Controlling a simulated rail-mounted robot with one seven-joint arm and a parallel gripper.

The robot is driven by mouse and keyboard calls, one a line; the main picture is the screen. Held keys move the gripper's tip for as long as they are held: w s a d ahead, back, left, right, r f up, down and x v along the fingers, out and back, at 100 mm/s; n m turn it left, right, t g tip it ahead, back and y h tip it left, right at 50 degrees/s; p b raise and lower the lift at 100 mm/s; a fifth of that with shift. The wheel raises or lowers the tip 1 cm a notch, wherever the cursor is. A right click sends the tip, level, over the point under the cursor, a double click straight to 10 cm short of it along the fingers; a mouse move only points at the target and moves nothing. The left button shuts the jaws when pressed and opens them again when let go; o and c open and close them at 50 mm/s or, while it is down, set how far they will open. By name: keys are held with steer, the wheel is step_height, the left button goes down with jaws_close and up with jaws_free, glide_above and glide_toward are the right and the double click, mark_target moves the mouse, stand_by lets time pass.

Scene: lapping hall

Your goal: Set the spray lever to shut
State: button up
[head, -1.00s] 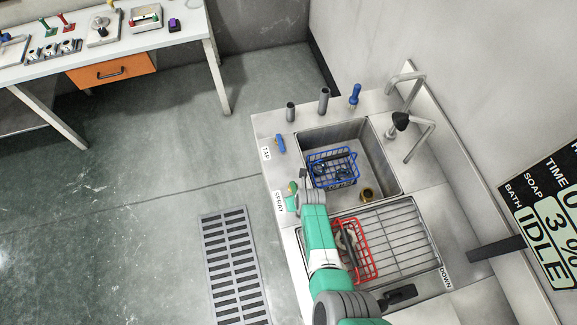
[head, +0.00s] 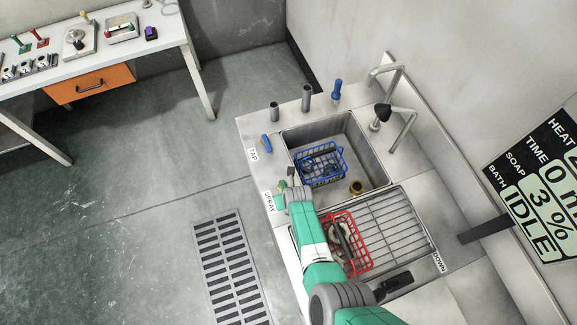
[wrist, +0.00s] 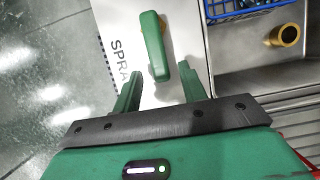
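The spray lever is a green handle (wrist: 153,45) on the steel counter beside the SPRAY label (wrist: 120,62) in the wrist view. It lies nearly along the picture's vertical, tilted slightly, with its near end toward my gripper. My gripper (wrist: 160,69) is open and empty. Its two green fingers point at the lever, one to each side of its near end. I cannot tell whether the fingertips are at the lever's height. In the head view my gripper (head: 291,186) is over the counter's left edge by the SPRAY label (head: 270,202) and mostly hides the lever.
A blue tap lever (head: 266,143) sits farther along the same edge. The sink (head: 364,160) holds a blue basket (head: 321,164) and a brass fitting (head: 356,187). A red basket (head: 346,243) stands on the rack, close to my arm. A display (head: 530,205) reads IDLE.

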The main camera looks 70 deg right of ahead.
steer(key=p+v, duration=0.5)
steer(key=v, duration=0.3)
steer(key=shift+f, duration=0.1)
stand_by(0.3)
